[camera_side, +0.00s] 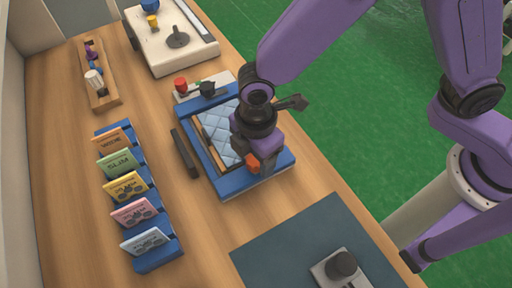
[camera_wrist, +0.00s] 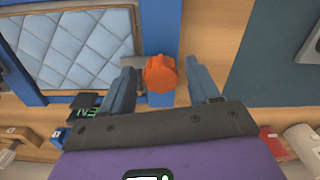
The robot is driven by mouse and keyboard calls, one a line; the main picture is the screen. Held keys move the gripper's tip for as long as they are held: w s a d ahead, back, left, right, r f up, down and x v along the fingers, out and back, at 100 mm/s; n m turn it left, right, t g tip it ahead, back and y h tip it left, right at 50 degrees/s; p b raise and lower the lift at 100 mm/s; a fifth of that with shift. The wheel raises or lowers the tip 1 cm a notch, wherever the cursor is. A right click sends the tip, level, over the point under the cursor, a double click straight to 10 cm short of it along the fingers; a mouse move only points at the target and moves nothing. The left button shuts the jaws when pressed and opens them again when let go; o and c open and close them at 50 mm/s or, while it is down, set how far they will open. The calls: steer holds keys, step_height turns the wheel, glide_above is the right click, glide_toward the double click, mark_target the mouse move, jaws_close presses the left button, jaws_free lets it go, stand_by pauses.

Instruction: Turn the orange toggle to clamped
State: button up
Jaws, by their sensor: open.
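The orange toggle (camera_wrist: 160,74) is a faceted knob on the blue frame (camera_wrist: 158,28), seen in the wrist view between my two fingers. My gripper (camera_wrist: 168,84) is open, with one finger on each side of the toggle; I cannot tell whether either finger touches it. In the side view the toggle (camera_side: 253,163) shows as a small orange piece below my gripper (camera_side: 250,158), at the front part of the blue frame (camera_side: 223,187). A light-blue quilted mattress (camera_side: 216,123) lies inside the frame, partly hidden by my arm. Which position the toggle points to is not readable.
A dark bar (camera_side: 184,153) lies left of the frame. A blue rack (camera_side: 162,257) holds several coloured cards. A white box (camera_side: 167,52) with a dark lever stands at the back. A blue-grey mat (camera_side: 305,245) with a grey block and dark knob (camera_side: 342,264) lies at the front right.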

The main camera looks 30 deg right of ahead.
step_height(320, 180, up, 17)
steer(key=shift+r, duration=0.2)
stand_by(0.4)
stand_by(0.3)
steer(key=s+d+f+m, duration=0.1)
steer(key=s+d, duration=0.3)
steer(key=d, duration=0.6)
steer(key=s+d+f+m, duration=0.2)
steer(key=s+d+m, duration=0.2)
steer(key=d, duration=0.7)
steer(key=s+d+f+m, duration=0.1)
steer(key=s+d+m, duration=0.1)
steer(key=d, duration=0.8)
steer(key=shift+s+d+f, duration=0.2)
steer(key=shift+s+f, duration=0.2)
steer(key=shift+s, duration=0.5)
